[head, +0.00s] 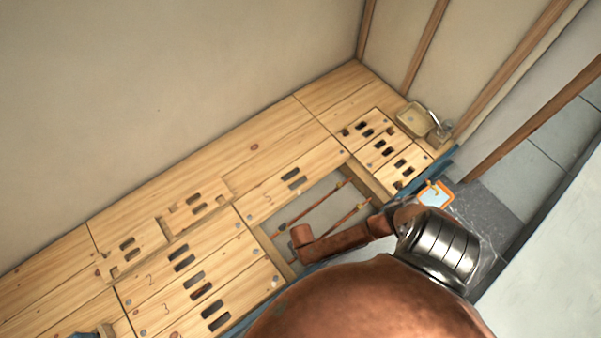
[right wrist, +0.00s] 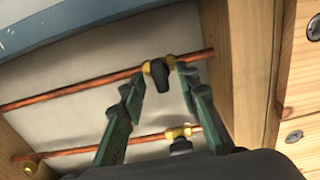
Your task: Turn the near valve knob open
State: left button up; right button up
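In the right wrist view, two copper pipes cross a pale cavity, each with a brass valve and a dark knob. The near valve knob (right wrist: 158,72) is on the upper pipe, closest to the blue edge. My right gripper (right wrist: 160,82) has its green fingers apart, one on either side of this knob; contact is not clear. The other valve knob (right wrist: 181,145) is on the lower pipe, partly hidden by my gripper's body. In the head view, the far valve (head: 340,184) shows in the floor opening. My right fingers are hidden there, and my left gripper is not seen.
The opening is bordered by wooden floor panels (head: 180,285) with slots and screws. A wooden side wall (right wrist: 250,60) stands close to my right finger. A shallow tray (head: 412,118) and an orange-rimmed item (head: 436,194) lie beyond. A large copper-coloured shape blocks the lower head view.

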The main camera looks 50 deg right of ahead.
grip_shut()
dwell(0.3)
dwell(0.3)
